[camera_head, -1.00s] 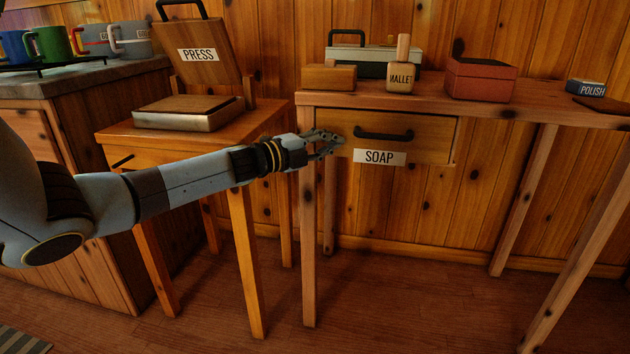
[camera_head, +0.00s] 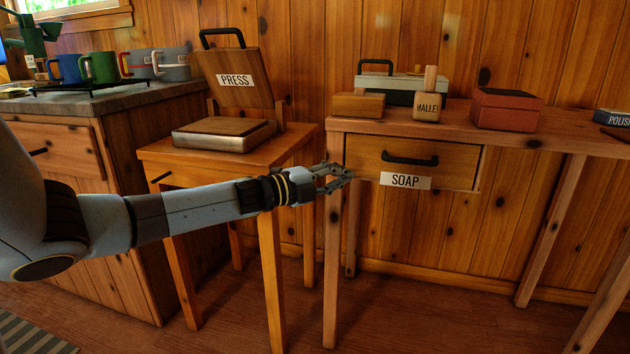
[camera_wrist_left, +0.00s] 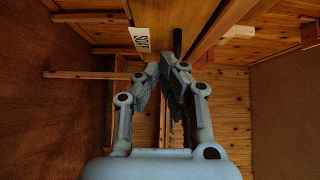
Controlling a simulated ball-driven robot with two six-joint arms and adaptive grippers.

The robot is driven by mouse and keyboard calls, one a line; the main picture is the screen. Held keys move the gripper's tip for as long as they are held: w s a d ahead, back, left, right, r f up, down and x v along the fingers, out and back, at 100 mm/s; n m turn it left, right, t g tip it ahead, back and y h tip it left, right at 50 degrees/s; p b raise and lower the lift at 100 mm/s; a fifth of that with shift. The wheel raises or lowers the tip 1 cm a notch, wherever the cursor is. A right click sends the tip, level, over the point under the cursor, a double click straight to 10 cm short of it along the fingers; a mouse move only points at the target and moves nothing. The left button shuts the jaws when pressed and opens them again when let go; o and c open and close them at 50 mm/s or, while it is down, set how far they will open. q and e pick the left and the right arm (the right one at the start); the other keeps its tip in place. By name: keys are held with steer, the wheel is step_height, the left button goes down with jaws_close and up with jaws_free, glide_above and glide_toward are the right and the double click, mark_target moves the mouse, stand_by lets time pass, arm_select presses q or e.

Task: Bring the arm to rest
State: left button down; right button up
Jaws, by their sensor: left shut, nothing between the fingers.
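My left arm (camera_head: 175,217) reaches in from the left in the head view, stretched out almost level. Its left gripper (camera_head: 345,176) is shut and empty, in front of the left end of the SOAP drawer's table, near the front leg. In the left wrist view the left gripper (camera_wrist_left: 170,68) has its fingertips close together, with nothing between them. The SOAP drawer (camera_head: 425,163) has a black handle and a white label, which also shows in the left wrist view (camera_wrist_left: 140,39). My right gripper is not in view.
A press (camera_head: 222,137) stands on a small table (camera_head: 160,153) behind my arm. A mallet (camera_head: 428,104), a red box (camera_head: 506,110) and a wooden block (camera_head: 359,105) stand on the drawer table. Mugs (camera_head: 103,67) stand on the left counter. The floor (camera_head: 225,300) below is clear.

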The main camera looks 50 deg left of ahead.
arm_select(q)
steer(key=p+v, duration=0.2)
steer(key=v, duration=0.4)
steer(key=shift+s, duration=0.2)
steer(key=s+d+f+n+g+y+p, duration=0.35)
steer(key=s+f+n, duration=0.25)
steer(key=s+f, duration=0.65)
steer(key=s+d+f+n+g+y+p, duration=0.2)
steer(key=s+d+f+n+g, duration=0.25)
steer(key=s+f, duration=0.85)
steer(key=s+d+f+n+g, duration=0.3)
steer(key=s+f, duration=0.2)
steer(key=s, duration=0.4)
steer(key=s+d+f+n+g, duration=0.3)
steer(key=s+d+f, duration=0.1)
steer(key=s, duration=0.5)
steer(key=s+d+f+n+g, duration=0.3)
steer(key=s+f, duration=0.3)
steer(key=s, duration=0.2)
steer(key=shift+s+d+f+n+p, duration=0.15)
steer(key=shift+s+d+n+p, duration=0.2)
steer(key=shift+s+n+p, duration=0.1)
